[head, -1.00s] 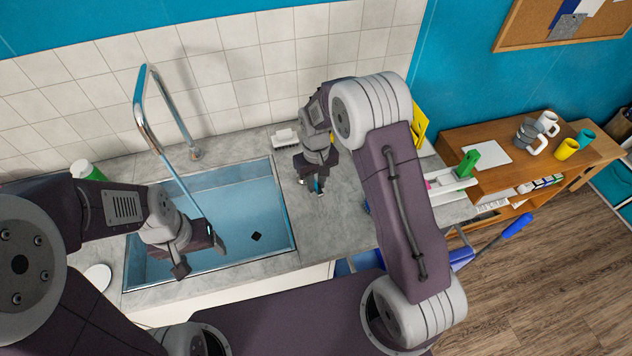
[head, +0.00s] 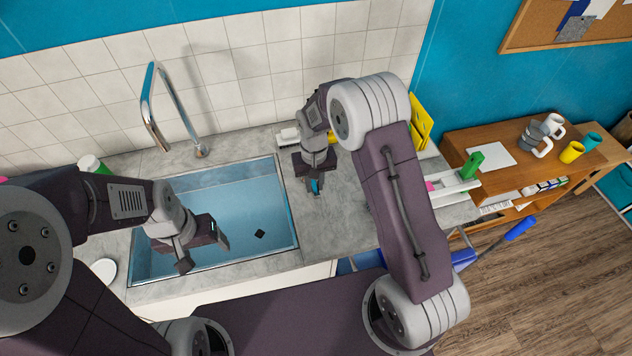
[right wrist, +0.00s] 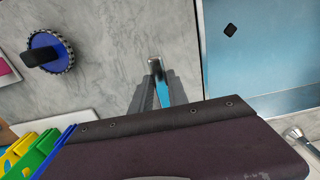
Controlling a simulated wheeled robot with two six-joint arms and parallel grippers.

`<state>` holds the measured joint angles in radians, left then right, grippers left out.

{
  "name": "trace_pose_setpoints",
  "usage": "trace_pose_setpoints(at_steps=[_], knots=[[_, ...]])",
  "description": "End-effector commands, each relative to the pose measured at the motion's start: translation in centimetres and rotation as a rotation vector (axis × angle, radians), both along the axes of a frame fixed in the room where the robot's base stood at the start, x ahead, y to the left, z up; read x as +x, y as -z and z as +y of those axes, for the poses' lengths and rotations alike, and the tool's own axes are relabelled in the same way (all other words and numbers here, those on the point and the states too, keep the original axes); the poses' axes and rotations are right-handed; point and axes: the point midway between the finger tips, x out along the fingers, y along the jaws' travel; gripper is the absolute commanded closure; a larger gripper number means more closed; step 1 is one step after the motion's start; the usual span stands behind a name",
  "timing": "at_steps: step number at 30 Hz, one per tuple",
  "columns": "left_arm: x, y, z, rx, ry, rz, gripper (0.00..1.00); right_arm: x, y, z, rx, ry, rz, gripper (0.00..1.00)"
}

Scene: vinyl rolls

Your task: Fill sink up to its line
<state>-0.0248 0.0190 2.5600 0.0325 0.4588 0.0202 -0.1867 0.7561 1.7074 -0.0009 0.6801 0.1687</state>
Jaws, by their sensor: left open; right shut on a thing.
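The sink (head: 287,205) is a blue basin in the grey counter, with water-like blue inside and a dark diamond mark (head: 259,234); I cannot make out a fill line. The tap (head: 165,105) arches over its back left, with no stream visible. My right gripper (head: 315,186) is right of the sink, low over the counter. It is shut on a small metal-and-blue lever (right wrist: 156,66), which stands between its fingers in the right wrist view (right wrist: 154,88). My left gripper (head: 203,254) is open and empty above the sink's front left.
A white-and-green bottle (head: 92,164) stands left of the sink, near my left arm. A white brush (head: 288,136) lies behind my right gripper. A wooden shelf (head: 500,170) with mugs stands at the right.

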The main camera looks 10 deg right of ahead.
Motion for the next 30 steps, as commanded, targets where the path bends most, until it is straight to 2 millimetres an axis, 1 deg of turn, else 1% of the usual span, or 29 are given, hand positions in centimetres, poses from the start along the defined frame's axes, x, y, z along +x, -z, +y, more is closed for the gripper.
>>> trace_pose_setpoints(at_steps=[1,2,3,4,11,14,17,21,24,27,30], knots=[[0.0,0.0,0.0,0.0,0.0,0.0,0.26,0.2,-0.2,0.0,0.002,0.004,-0.007,1.0],[0.0,0.0,0.0,0.0,0.0,0.0,0.26,0.2,-0.2,0.0,0.002,0.004,-0.007,0.72],[0.0,0.0,0.0,0.0,0.0,0.0,0.26,0.2,-0.2,0.0,0.002,0.003,-0.006,0.61],[0.0,0.0,0.0,0.0,0.0,0.0,0.26,0.2,-0.2,0.0,0.002,0.003,-0.006,0.58],[0.0,0.0,0.0,0.0,0.0,0.0,0.26,0.1,-0.1,0.0,0.001,0.001,-0.003,0.58],[0.0,0.1,0.0,0.0,0.0,0.0,0.26,0.2,-0.4,0.0,0.002,0.001,-0.005,0.58],[0.0,0.4,0.0,0.0,0.0,0.0,0.26,0.2,-2.1,0.1,0.002,0.0,-0.009,0.58],[0.0,0.9,0.0,0.0,0.0,0.0,0.26,0.2,-5.3,0.1,0.002,0.001,-0.009,0.58],[0.0,1.0,0.0,0.0,0.0,0.0,0.26,0.1,-7.3,0.1,0.002,0.001,-0.009,0.58],[0.0,1.1,0.0,0.0,0.0,0.0,0.26,0.1,-8.6,0.1,0.002,0.001,-0.008,0.58],[0.0,1.1,0.0,0.0,0.0,0.0,0.26,0.0,-9.2,0.1,0.001,0.001,-0.006,0.58]])
